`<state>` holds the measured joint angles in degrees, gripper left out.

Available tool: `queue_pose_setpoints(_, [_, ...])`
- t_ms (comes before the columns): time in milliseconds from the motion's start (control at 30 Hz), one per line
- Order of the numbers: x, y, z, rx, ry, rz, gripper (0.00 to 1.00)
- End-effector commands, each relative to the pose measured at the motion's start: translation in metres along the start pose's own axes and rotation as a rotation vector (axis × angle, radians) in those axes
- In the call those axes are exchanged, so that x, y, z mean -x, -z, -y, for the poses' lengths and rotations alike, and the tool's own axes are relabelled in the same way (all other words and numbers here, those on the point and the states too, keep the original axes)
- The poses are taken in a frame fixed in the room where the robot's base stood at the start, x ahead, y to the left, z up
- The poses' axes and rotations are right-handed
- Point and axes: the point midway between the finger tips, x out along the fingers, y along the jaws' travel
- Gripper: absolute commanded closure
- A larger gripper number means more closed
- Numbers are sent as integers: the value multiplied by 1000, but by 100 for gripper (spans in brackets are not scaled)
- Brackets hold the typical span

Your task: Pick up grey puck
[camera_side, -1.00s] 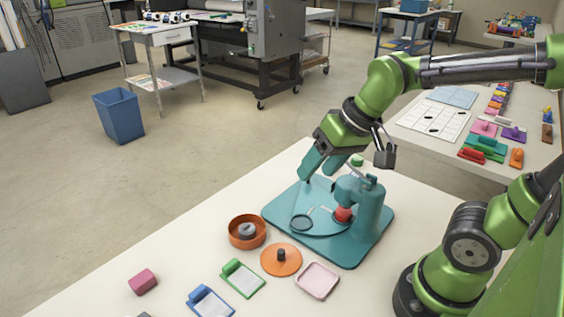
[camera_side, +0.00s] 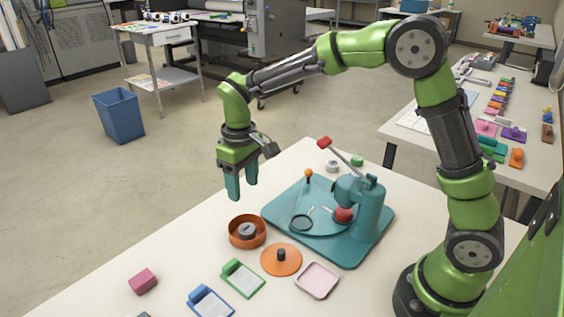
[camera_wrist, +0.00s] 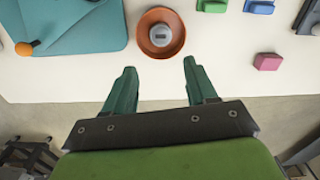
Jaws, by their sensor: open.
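The grey puck (camera_side: 247,230) lies inside a round orange-brown bowl (camera_side: 233,241) on the white table. In the wrist view, the puck (camera_wrist: 160,34) sits near the middle of the bowl (camera_wrist: 146,46), just beyond my fingers. My gripper (camera_side: 240,193) is open and empty, with its teal fingers pointing down. It hangs above the table's far edge, behind and above the bowl, and touches nothing. In the wrist view, the two fingertips (camera_wrist: 159,68) are spread apart, lined up roughly with the bowl.
A teal press (camera_side: 368,212) with a raised red-tipped lever (camera_side: 324,142) stands right of the bowl. An orange disc with a dark knob (camera_side: 281,260), a pink tray (camera_side: 317,281), green (camera_side: 243,279) and blue (camera_side: 209,301) clipboards and a magenta block (camera_side: 143,281) lie nearby.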

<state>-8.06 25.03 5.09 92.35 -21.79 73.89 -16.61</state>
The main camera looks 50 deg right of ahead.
Motion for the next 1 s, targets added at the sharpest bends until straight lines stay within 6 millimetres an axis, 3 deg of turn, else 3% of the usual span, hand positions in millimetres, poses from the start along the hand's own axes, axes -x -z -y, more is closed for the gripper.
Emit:
queue_pose_setpoints(100, [-28,-1,0,-1,1,5,43])
queue_pose_setpoints(300, [-63,-1,0,-2,1,2,43])
queue_pose_setpoints(567, [-83,-1,1,-2,1,1,43])
queue_pose_setpoints(800, [-118,-1,2,-3,1,3,43])
queue_pose_setpoints(1000, [-127,-1,2,-3,1,-1,43])
